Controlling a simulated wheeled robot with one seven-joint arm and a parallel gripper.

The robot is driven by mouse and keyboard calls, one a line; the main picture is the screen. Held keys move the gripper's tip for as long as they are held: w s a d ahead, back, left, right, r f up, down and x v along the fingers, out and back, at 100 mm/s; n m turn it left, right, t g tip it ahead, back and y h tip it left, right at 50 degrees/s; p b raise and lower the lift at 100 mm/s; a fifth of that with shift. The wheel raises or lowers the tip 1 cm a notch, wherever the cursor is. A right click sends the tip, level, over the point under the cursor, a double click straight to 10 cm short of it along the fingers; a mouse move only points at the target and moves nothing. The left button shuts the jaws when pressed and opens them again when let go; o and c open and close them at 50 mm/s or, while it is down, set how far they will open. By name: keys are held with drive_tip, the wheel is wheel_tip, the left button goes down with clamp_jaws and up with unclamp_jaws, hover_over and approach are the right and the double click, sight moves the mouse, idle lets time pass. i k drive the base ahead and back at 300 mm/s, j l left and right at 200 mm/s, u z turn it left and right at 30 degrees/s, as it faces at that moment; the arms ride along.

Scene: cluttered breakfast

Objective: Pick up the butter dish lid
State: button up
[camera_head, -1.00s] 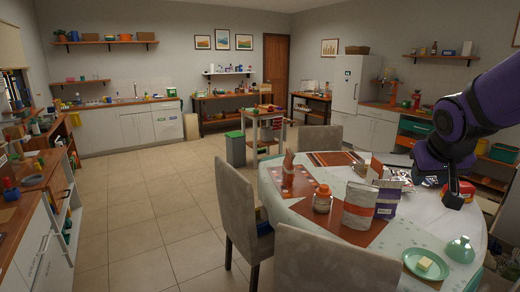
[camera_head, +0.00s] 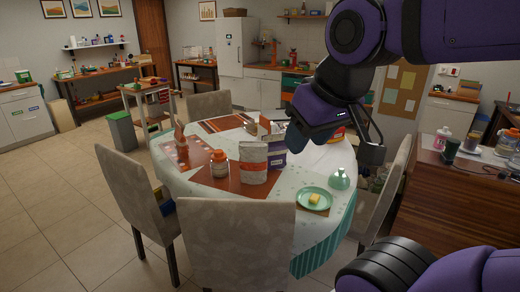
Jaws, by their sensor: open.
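The butter dish lid (camera_head: 340,178) is a small pale green dome with a knob. It stands on the table just right of and behind a green plate (camera_head: 327,204) with a yellow block of butter (camera_head: 314,198), apart from the butter. My gripper (camera_head: 371,154), dark and small in the view, hangs from my purple arm above and slightly right of the lid. It is open and appears empty. Its fingertips are hard to make out, and its exact distance from the lid cannot be told.
The round table (camera_head: 240,205) also holds a jar (camera_head: 219,164), a grey-and-red bag (camera_head: 253,163) and a purple packet (camera_head: 277,157) left of the lid. Chairs surround it, one in front (camera_head: 235,240) and one at right (camera_head: 385,200). A wooden counter (camera_head: 450,200) stands at right.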

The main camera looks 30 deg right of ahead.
sight(339, 181)
drive_tip(key=z, duration=1.35)
